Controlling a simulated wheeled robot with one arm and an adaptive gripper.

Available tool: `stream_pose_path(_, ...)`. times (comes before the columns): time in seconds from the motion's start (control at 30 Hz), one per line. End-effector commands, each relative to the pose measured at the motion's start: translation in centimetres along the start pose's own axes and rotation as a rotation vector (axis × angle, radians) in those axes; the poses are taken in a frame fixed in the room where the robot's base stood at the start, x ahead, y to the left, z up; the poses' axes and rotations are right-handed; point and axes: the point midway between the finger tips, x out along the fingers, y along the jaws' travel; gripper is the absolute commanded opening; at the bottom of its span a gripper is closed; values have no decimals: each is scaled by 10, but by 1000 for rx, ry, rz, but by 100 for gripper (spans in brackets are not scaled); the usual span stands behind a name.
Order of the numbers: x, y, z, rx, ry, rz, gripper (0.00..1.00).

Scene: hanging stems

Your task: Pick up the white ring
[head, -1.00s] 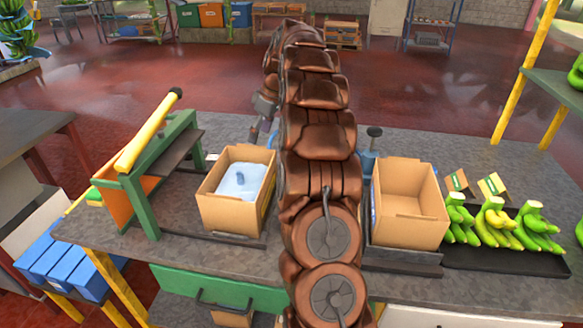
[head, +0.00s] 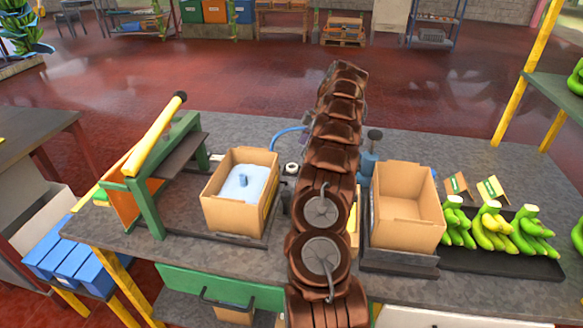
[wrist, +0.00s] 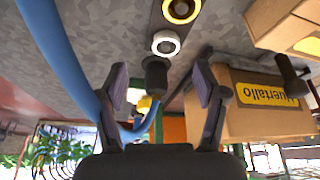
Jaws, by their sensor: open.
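A small white round thing in the head view (head: 291,168), between the left carton and my arm, looks like the same ring. My gripper (wrist: 160,82) is open, with its two fingers apart and nothing held. A dark, round-ended post (wrist: 155,76) shows between the fingertips, close to the ring. My gripper is mostly hidden behind my brown arm in the head view.
A yellow ring (wrist: 181,10) lies beyond the white one. A blue hose (wrist: 70,65) curves along the left of the wrist view. A labelled carton (wrist: 230,110) stands at right. In the head view, an empty carton (head: 436,238) and bananas (head: 490,229) stand right of my arm.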

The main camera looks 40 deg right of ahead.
Motion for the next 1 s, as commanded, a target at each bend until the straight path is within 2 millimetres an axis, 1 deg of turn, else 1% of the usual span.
stream_pose_path(0.4,23,-2,-2,3,1,-4,71)
stream_pose_path(0.73,30,-3,-4,2,1,-3,71)
stream_pose_path(1.0,47,-8,-10,2,1,-4,71)
